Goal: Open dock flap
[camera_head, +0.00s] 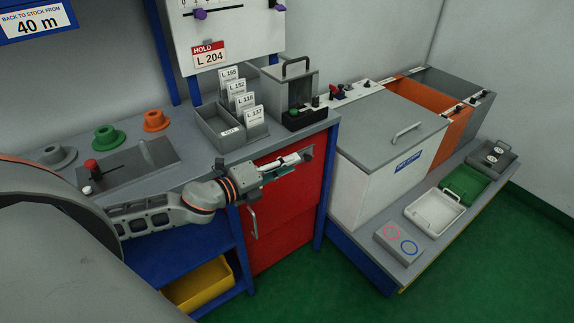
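A grey box with a dark arched handle (297,68) stands at the right end of the workbench. It has a dark front opening and a small black block with a green button at its base. No part in view is labelled as the dock flap, so I cannot tell for certain which part it is. My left gripper (301,158) reaches in from the left, just off the bench's front edge and in front of the upper red panel, below the grey box. Its fingers point right and look small and pale, and their gap is unclear. My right gripper is out of view.
Card holders (232,130) stand left of the grey box. A red cabinet front (285,235) with a bar handle lies below the bench. A white lidded bin (362,183) stands at right, with trays (435,210) before it. The green floor is clear in front.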

